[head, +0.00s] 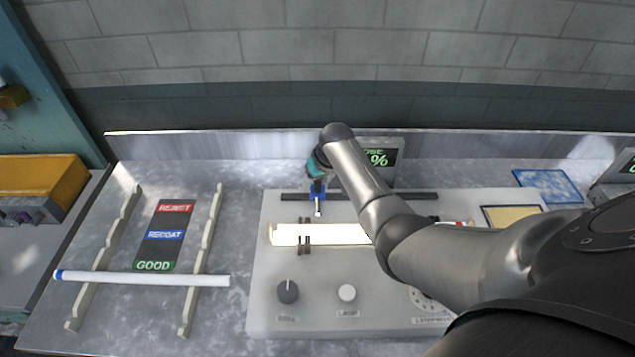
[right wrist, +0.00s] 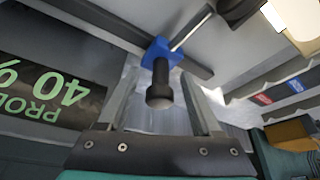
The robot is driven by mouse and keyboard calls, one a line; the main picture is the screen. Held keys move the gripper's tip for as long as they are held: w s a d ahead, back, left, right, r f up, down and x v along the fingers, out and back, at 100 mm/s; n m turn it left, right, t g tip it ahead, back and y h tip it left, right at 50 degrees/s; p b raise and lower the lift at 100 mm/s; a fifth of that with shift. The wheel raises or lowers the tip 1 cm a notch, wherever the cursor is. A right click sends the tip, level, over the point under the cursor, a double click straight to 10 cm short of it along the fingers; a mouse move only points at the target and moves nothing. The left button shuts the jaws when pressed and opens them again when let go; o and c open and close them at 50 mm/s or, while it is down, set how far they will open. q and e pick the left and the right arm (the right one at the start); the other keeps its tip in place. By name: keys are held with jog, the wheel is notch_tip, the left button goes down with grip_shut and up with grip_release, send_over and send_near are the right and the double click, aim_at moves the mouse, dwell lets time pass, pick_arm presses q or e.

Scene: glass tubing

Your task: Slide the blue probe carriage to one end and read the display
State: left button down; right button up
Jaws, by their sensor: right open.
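The blue probe carriage (head: 317,189) sits on a dark rail (head: 415,196) behind the bright tube on the grey console. In the right wrist view the carriage (right wrist: 157,51) carries a black knob (right wrist: 160,88). My right gripper (head: 317,170) is at the carriage in the head view, partly hidden by my arm. In the right wrist view my right gripper (right wrist: 162,78) is open, with one finger on each side of the knob and gaps visible. The display (head: 380,157) is partly covered by my arm; in the right wrist view the display (right wrist: 45,92) shows 40 %. My left gripper is out of view.
A glowing white tube (head: 315,234) lies across the console (head: 320,315), which has knobs in front. At left, a white tube (head: 140,279) rests on two notched rails beside a REJECT, RECOAT, GOOD label (head: 165,235). A metal backsplash (head: 230,147) runs behind.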

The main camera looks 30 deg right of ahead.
grip_shut()
dwell(0.6)
jog(key=shift+f, duration=0.1)
dwell(0.8)
